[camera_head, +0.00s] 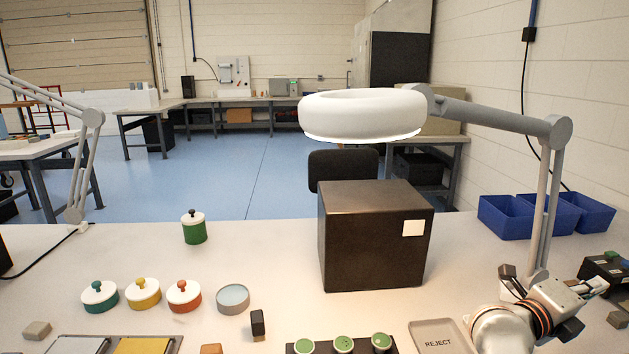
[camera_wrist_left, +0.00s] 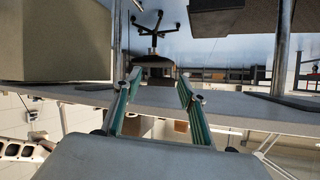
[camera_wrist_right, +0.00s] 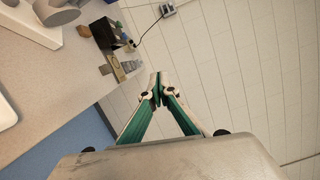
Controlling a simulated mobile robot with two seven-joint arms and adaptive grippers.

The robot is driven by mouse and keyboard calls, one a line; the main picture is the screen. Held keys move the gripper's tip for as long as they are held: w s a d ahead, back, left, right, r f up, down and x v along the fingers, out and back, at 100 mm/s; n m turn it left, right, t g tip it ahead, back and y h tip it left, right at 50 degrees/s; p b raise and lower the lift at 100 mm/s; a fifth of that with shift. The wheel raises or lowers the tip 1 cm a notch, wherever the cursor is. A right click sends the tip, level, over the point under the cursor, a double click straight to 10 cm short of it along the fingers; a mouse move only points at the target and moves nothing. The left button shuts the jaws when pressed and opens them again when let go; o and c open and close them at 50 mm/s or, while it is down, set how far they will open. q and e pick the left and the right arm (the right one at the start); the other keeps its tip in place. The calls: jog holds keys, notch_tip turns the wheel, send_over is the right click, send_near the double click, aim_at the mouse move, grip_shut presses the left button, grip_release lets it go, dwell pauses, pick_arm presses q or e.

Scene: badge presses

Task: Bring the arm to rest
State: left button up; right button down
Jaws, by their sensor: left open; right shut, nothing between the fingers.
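My right gripper (camera_head: 598,287) shows at the lower right of the head view, low over the table's right side. In the right wrist view its two green-sided fingers (camera_wrist_right: 157,84) meet at the tips, with nothing between them. My left gripper does not show in the head view. In the left wrist view its fingers (camera_wrist_left: 159,84) stand apart with an empty gap, and the picture looks upside down, with a chair and table legs beyond.
A ring lamp (camera_head: 365,112) overhangs the box. Blue bins (camera_head: 507,217) stand at the right.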

jog(key=s+a+r+n+t+h+p, duration=0.2)
jog(key=a+r+n+t+h, duration=0.1)
jog(key=a+r+n+t, duration=0.25)
jog(key=a+f+n+t+y+p, duration=0.1)
jog(key=a+f+n+t+y, duration=0.2)
jog(key=a+n+t+y, duration=0.5)
jog(key=a+f+n+t+y+p, duration=0.1)
jog(key=a+f+n+t+y, duration=0.3)
jog(key=n, duration=0.6)
jog(key=s+a+f+n+g+y+p, duration=0.1)
jog(key=s+a+f+n+g+y, duration=0.3)
jog(key=a+f+n+y, duration=0.7)
pick_arm(q)
jog(key=s+a+f+g+p, duration=0.2)
jog(key=s+f, duration=0.2)
jog(key=s, duration=0.1)
jog(key=shift+s+n+y, duration=0.25)
jog(key=shift+n+y, duration=0.05)
jog(key=shift+y, duration=0.1)
pick_arm(e)
jog(key=s+a+f+n+g, duration=0.2)
jog(key=s+f+g, duration=0.2)
jog(key=s+f, duration=0.5)
jog(key=s+a+f+n+g, duration=0.1)
jog(key=s+f+g, duration=0.3)
jog(key=s+f, duration=0.5)
notch_tip(320, 180, down, 3)
jog(key=shift+a+f+n+g, duration=0.15)
jog(key=shift+a+n+g, duration=0.25)
jog(key=shift+n, duration=0.25)
